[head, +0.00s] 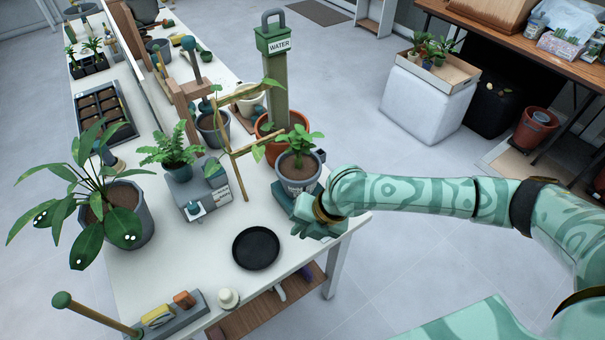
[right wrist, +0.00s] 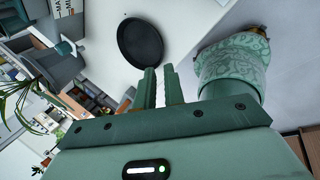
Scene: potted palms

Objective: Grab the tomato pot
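A small grey pot (head: 298,184) with a pale label and a leafy green plant stands at the right end of the white table, on or just behind a teal base. It looks like the tomato pot, but I cannot read its label. My right gripper (head: 300,226) is in front of this pot, low over the table's right edge. In the right wrist view my right gripper (right wrist: 163,75) shows two green fingers apart with nothing between them. I cannot tell whether it touches the pot or base. My left gripper is not in view.
A black saucer (head: 256,249) lies on the table left of my right gripper. An orange pot (head: 266,151) with a tall WATER-tagged post and a wooden trellis (head: 238,170) stand close behind. A large potted plant (head: 133,222) is on the left.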

